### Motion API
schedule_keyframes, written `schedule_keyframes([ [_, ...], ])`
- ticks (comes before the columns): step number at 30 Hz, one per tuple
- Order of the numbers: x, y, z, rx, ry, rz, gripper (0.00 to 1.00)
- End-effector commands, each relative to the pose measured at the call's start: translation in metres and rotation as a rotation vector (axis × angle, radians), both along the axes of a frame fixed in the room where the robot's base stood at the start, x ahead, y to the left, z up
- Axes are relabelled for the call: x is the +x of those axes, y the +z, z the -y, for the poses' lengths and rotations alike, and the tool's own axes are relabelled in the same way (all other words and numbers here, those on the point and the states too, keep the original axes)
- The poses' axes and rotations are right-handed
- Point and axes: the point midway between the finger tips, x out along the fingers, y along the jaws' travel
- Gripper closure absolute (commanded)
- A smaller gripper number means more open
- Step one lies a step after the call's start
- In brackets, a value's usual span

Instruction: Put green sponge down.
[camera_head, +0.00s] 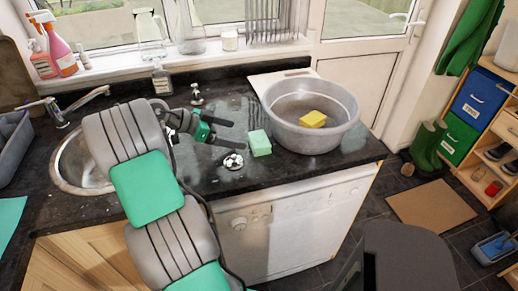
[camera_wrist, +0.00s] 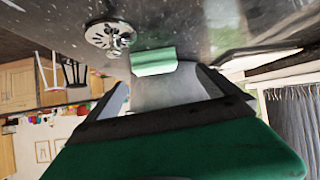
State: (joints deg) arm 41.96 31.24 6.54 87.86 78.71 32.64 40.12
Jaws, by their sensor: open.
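The green sponge (camera_head: 259,143) stands on the dark granite counter (camera_head: 200,180), just left of the grey basin. It also shows in the wrist view (camera_wrist: 153,62), ahead of the fingers and apart from them. My gripper (camera_head: 228,133) is open and empty, to the left of the sponge, with its fingers pointing toward it. In the wrist view my gripper (camera_wrist: 170,90) shows its fingers spread with nothing between them.
The grey basin (camera_head: 345,138) holds a yellow sponge (camera_head: 312,119). A round metal drain piece (camera_head: 233,161) lies on the counter near my gripper. A tap (camera_head: 80,100) and sink are at left. A glass bottle (camera_head: 161,79) stands behind. The counter's front edge is close.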

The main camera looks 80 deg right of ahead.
Motion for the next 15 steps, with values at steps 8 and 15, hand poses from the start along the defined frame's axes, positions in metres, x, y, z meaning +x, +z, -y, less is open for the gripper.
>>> schedule_keyframes([
  [8,-0.044,-0.015,0.016,-0.068,-0.117,-0.037,0.0],
  [15,-0.068,-0.038,0.037,-0.064,-0.114,-0.037,0.0],
])
